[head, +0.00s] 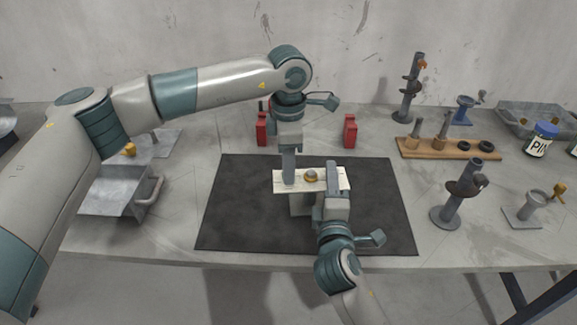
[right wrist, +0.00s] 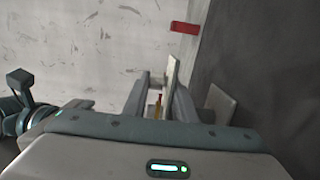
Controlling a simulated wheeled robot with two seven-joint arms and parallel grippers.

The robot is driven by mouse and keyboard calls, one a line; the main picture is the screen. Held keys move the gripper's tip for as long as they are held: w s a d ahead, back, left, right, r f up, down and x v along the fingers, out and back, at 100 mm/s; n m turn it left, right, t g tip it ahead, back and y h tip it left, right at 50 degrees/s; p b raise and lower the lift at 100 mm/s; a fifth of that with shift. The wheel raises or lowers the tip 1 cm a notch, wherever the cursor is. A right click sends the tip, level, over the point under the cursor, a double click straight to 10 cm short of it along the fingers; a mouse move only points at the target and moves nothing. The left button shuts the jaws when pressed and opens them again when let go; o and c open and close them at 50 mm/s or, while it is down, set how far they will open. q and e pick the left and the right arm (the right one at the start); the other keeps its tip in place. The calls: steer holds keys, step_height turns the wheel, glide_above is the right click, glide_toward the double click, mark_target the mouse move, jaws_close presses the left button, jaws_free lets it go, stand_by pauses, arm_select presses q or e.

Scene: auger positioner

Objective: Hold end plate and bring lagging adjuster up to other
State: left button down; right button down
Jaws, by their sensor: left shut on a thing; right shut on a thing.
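A pale plate-like piece (head: 340,181) lies over the dark mat, with a dull brass knob (head: 311,176) near its middle and a grey block (head: 299,204) below. I take it for the end plate, but cannot tell the adjusters apart. My left gripper (head: 289,178) comes down from above and is shut at the plate's left part. My right gripper (head: 331,167) reaches up from the front and is shut just right of the knob. In the right wrist view, a small brass part (right wrist: 158,106) shows between the right gripper's fingers. The exact contacts are hidden.
Two red blocks (head: 262,131) (head: 350,131) stand behind the dark mat (head: 385,215). A wooden rack (head: 440,150), auger-like stands (head: 459,195), a jar (head: 540,140) and a tray are on the right. Grey metal fixtures (head: 115,190) stand on the left. The mat's sides are clear.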

arm_select(q)
steer(key=m, duration=0.6)
steer(key=shift+m, duration=0.4)
arm_select(e)
steer(key=shift+f, duration=0.1)
arm_select(q)
steer(key=c, duration=1.5)
jaws_free()
steer(key=shift+r, duration=0.1)
step_height(320, 180, up, 12)
steer(key=shift+f, duration=0.1)
arm_select(e)
steer(key=c, duration=1.4)
jaws_free()
